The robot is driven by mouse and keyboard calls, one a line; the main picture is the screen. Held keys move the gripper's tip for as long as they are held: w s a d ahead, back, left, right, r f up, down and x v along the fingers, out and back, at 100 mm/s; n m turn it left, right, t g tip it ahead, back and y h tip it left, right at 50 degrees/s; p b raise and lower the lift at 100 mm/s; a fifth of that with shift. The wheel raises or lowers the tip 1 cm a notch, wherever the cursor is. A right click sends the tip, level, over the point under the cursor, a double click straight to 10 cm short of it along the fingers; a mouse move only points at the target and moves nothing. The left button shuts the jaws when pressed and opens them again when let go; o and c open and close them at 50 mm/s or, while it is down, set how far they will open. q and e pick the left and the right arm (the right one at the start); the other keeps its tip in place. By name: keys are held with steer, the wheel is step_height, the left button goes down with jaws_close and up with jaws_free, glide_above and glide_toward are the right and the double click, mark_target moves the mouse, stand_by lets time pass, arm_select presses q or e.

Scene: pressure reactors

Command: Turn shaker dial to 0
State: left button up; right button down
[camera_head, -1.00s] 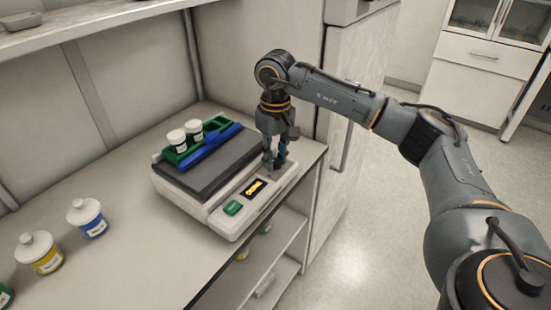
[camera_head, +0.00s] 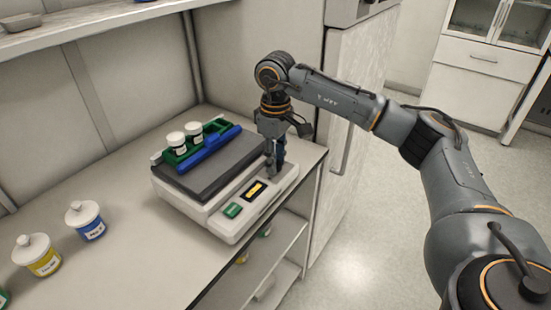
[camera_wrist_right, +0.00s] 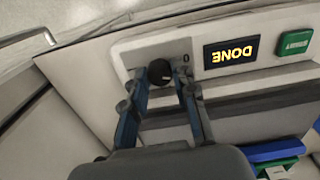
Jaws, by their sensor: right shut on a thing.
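The shaker (camera_head: 212,190) is a white box with a dark platform, standing on the counter. Its black round dial (camera_wrist_right: 160,72) shows in the right wrist view, with a small white mark and a "0" printed beside it on the panel. My right gripper (camera_head: 275,170) points down at the panel's right end and hides the dial in the head view. In the right wrist view its two fingers (camera_wrist_right: 158,82) are shut on the dial, one on each side. My left gripper is not in view.
A green button (camera_head: 233,210) sits beside the display. A green rack (camera_head: 180,154) with two white-capped jars stands on the platform. A blue-labelled jar (camera_head: 87,221) and a yellow-labelled jar (camera_head: 37,256) stand at the left. Open counter lies in front.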

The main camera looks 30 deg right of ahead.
steer(key=c, duration=1.1)
jaws_free()
steer(key=shift+o, duration=0.2)
steer(key=shift+r, duration=0.1)
step_height(320, 180, up, 12)
